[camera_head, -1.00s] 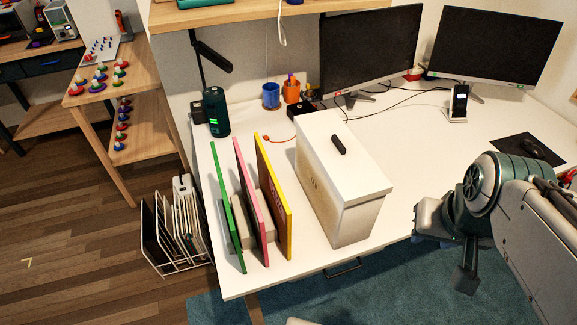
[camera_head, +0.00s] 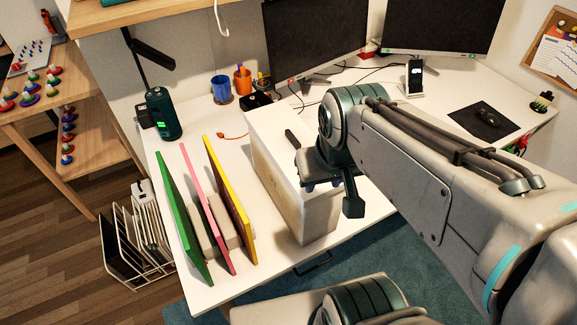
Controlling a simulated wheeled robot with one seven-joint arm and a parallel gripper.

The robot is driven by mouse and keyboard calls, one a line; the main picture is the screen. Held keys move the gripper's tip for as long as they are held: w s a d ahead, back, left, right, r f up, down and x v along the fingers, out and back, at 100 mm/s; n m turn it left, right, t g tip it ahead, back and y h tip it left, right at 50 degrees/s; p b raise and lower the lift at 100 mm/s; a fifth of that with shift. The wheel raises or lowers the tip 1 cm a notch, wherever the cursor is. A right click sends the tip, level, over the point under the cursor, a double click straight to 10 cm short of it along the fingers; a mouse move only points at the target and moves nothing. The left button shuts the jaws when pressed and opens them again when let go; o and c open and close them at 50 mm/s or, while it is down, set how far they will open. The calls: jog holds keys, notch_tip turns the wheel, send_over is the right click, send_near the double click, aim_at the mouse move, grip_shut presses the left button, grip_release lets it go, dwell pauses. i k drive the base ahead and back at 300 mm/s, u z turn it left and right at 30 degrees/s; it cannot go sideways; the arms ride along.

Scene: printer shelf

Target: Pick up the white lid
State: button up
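The white lid (camera_head: 268,129) lies on top of a white box (camera_head: 277,183) on the desk. Its dark handle (camera_head: 292,139) shows just left of my gripper. My gripper (camera_head: 318,186) is over the right part of the lid, close to the handle, and hides much of the lid's right side. The fingers are mostly hidden under the gripper body, so I cannot tell whether they are open or shut. The handle appears free of the fingers.
Green, pink and yellow upright panels (camera_head: 228,190) stand left of the box. A dark green canister (camera_head: 162,115), a blue cup (camera_head: 221,88) and an orange cup (camera_head: 242,80) stand behind. Monitors (camera_head: 316,36) stand at the back. A wooden shelf (camera_head: 125,13) overhangs the back left.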

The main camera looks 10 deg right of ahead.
aim_at(279, 129)
jog(key=z, duration=0.05)
jog(key=k, duration=0.5)
jog(key=z, duration=1.55)
jog(key=i, duration=1.2)
jog(key=u, duration=2.15)
